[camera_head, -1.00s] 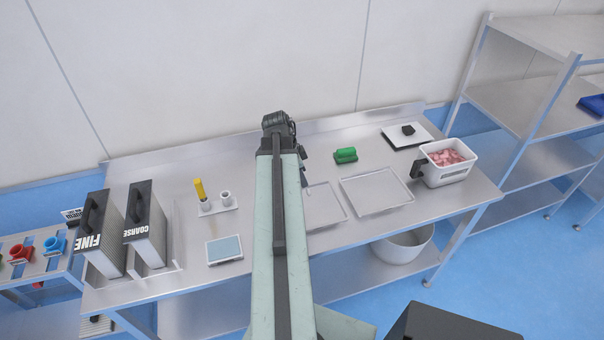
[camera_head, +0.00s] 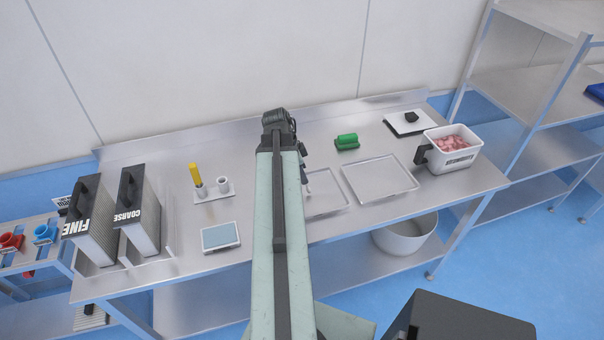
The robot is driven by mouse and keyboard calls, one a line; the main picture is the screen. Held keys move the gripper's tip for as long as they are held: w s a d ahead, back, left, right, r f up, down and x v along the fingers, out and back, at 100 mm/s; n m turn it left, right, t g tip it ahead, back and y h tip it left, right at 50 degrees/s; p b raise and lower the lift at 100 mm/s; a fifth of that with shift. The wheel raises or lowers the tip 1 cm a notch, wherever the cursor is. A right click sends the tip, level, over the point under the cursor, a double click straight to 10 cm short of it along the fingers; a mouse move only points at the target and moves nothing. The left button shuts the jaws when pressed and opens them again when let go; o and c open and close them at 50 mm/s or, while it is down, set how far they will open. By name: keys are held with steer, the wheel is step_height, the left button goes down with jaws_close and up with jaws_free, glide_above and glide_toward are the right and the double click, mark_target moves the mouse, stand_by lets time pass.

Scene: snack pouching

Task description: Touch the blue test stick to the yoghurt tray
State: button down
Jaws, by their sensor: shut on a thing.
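My gripper (camera_head: 304,182) is mostly hidden behind my arm. Only a dark edge and a small blue-grey sliver show at the arm's right side, by the left tray. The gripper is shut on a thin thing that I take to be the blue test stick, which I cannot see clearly. Two shallow metal trays lie on the bench: a left tray (camera_head: 341,205), partly covered by my arm, and a right tray (camera_head: 383,198). Both look empty, and I cannot tell which is the yoghurt tray. I cannot tell whether the stick touches a tray.
A white holder (camera_head: 214,197) has a yellow stick (camera_head: 195,175) in one cup; the other cup is empty. A blue-topped pad (camera_head: 220,237), two graters (camera_head: 138,215), a green block (camera_head: 347,141), a scale (camera_head: 425,128) and a white tub of pink pieces (camera_head: 455,158) stand around the bench.

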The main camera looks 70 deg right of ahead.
steer(key=shift+f+b, duration=0.65)
stand_by(1.8)
step_height(320, 180, up, 7)
steer(key=p, duration=0.7)
steer(key=shift+r, duration=0.1)
